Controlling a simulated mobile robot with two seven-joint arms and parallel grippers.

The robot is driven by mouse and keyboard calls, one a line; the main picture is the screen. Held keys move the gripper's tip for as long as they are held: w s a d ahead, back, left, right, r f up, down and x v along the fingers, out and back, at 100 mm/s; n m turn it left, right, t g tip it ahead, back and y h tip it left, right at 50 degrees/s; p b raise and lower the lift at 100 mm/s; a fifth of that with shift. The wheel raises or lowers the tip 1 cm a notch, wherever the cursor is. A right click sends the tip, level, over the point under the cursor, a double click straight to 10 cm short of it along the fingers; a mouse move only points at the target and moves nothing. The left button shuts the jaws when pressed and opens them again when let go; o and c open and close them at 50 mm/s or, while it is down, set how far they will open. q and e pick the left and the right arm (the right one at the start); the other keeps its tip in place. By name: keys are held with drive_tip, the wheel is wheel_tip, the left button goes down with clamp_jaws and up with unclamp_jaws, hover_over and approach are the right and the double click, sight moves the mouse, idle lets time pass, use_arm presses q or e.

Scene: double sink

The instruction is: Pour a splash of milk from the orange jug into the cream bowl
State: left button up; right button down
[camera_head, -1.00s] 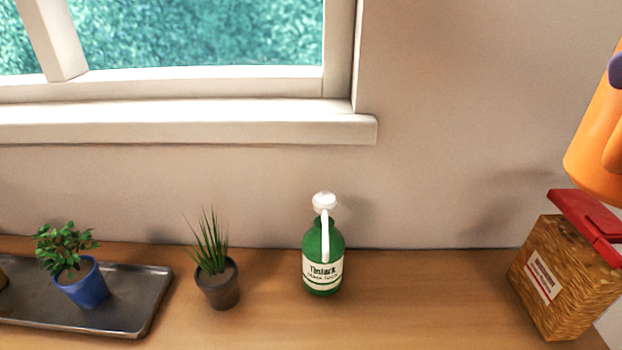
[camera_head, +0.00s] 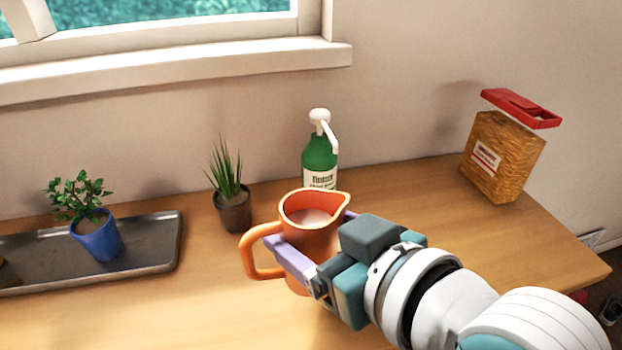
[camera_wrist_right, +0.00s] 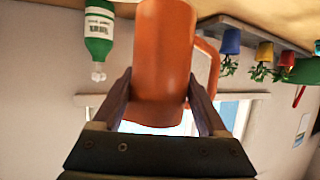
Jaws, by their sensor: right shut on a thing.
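The orange jug (camera_head: 312,238) stands upright in the head view with pale milk (camera_head: 310,217) visible inside. Its handle is on the left and its spout points right. My right gripper (camera_head: 318,243) is shut on the jug's body, one finger on each side. The jug (camera_wrist_right: 162,65) also fills the middle of the right wrist view between the two fingers (camera_wrist_right: 160,100). I cannot tell whether the jug's base touches the counter. The cream bowl and my left gripper are not in view.
A green pump bottle (camera_head: 320,160) stands right behind the jug. A dark-potted spiky plant (camera_head: 233,210) and a blue-potted plant (camera_head: 97,238) on a grey tray (camera_head: 150,250) are to the left. A red-lidded box (camera_head: 500,155) stands at the back right. The counter (camera_head: 420,200) between is clear.

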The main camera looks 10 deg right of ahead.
drive_tip(key=a, duration=0.1)
drive_tip(key=s+a+f, duration=0.1)
drive_tip(key=shift+a+y, duration=0.3)
drive_tip(key=shift+y, duration=0.1)
drive_tip(key=shift+w+d+b, duration=0.25)
drive_tip(key=shift+d+b, duration=0.6)
drive_tip(key=shift+d, duration=0.4)
drive_tip(key=shift+a+m+y+b, duration=0.2)
drive_tip(key=shift+m+y+b, duration=0.4)
drive_tip(key=shift+b, duration=0.4)
drive_tip(key=shift+a+r, duration=0.1)
drive_tip(key=shift+r, duration=0.2)
drive_tip(key=shift+f+m, duration=0.1)
drive_tip(key=shift+m, duration=0.2)
drive_tip(key=shift+s+a+m+y+b, duration=0.1)
drive_tip(key=shift+m+y+b, duration=0.35)
drive_tip(key=shift+b, duration=0.9)
drive_tip(key=shift+f+m+b, duration=0.25)
drive_tip(key=shift+f+b, duration=0.85)
drive_tip(key=shift+f, duration=0.05)
